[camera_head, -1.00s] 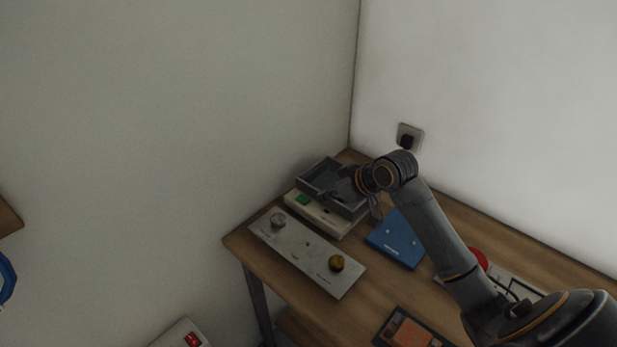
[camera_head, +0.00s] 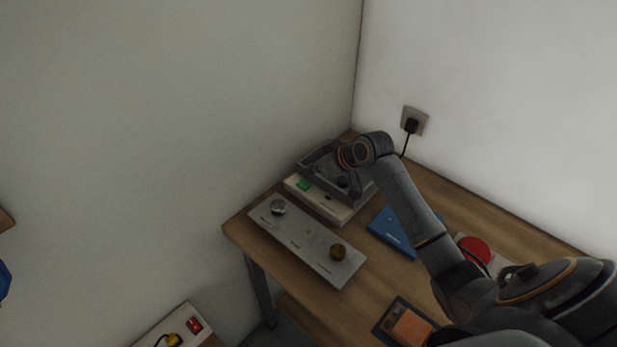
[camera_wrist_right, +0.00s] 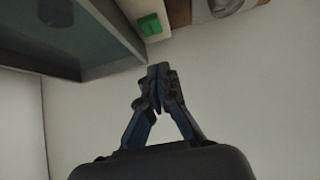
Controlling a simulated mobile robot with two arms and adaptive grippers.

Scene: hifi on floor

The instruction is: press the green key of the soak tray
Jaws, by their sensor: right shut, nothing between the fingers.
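The soak tray is a grey open tray (camera_head: 366,197) on a pale base (camera_head: 325,203) at the table's far corner. Its green key (camera_head: 304,185) is on the base's left part, unobstructed in the head view. In the right wrist view the key (camera_wrist_right: 150,24) is at the top, beside the grey tray (camera_wrist_right: 98,70) on the left. My right gripper (camera_wrist_right: 158,76) is shut and empty, its tips below the key in that picture with a visible gap. In the head view my right wrist is over the tray, and the fingers are hard to make out.
A grey panel with two knobs (camera_head: 307,243) lies in front of the base. A blue box (camera_head: 392,232), a red button (camera_head: 474,251) and an orange-topped device (camera_head: 409,326) are to the right. Walls stand close behind; a plug sits in a socket (camera_head: 415,121).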

